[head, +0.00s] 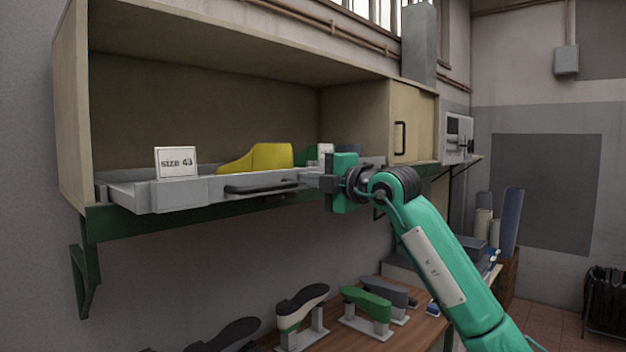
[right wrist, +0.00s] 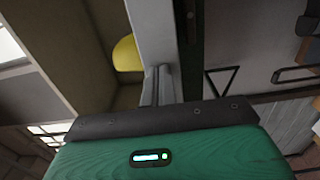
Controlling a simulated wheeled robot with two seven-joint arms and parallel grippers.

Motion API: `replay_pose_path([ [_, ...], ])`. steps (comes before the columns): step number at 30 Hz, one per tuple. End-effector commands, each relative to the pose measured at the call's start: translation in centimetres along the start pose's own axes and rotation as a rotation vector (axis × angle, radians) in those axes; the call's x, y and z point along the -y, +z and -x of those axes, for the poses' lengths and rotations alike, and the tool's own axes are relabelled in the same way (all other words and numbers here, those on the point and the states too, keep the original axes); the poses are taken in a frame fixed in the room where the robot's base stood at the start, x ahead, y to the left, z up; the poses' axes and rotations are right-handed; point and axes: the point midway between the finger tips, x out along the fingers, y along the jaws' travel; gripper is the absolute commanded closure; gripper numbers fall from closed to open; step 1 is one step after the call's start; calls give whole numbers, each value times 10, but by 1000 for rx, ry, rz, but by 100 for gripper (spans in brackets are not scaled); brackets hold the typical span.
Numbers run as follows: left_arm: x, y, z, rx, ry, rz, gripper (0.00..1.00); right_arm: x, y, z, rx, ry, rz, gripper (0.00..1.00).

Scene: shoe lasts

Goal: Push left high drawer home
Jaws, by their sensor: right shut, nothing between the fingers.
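The left high drawer (head: 182,194) is a grey tray standing out from the front of an open wall cabinet (head: 72,110). It has a dark bar handle (head: 262,187), a "size 43" card (head: 176,162) at its left and a yellow shoe last (head: 258,157) in it. My right gripper (head: 324,183) is shut and empty, at the right end of the drawer front. In the right wrist view its closed fingers (right wrist: 156,84) are up against or very near a grey strip (right wrist: 154,28); I cannot tell if they touch. The left gripper is not in view.
A cabinet door (head: 413,125) with a black handle is shut right of the opening. A green bracket (head: 84,270) supports the cabinet. Below, a wooden bench (head: 408,335) holds several shoe lasts on stands, including a green one (head: 366,301). Part of a second card (head: 325,151) shows behind my gripper.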

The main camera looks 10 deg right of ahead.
Motion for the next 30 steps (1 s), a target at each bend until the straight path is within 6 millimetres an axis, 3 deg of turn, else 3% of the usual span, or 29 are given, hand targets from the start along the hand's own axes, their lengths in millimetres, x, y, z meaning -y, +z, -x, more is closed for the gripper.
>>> replay_pose_path([
  [16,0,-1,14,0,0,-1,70,-1,0,-41,-1,0,-1,100],
  [30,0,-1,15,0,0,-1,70,-1,0,-47,-1,0,0,100],
])
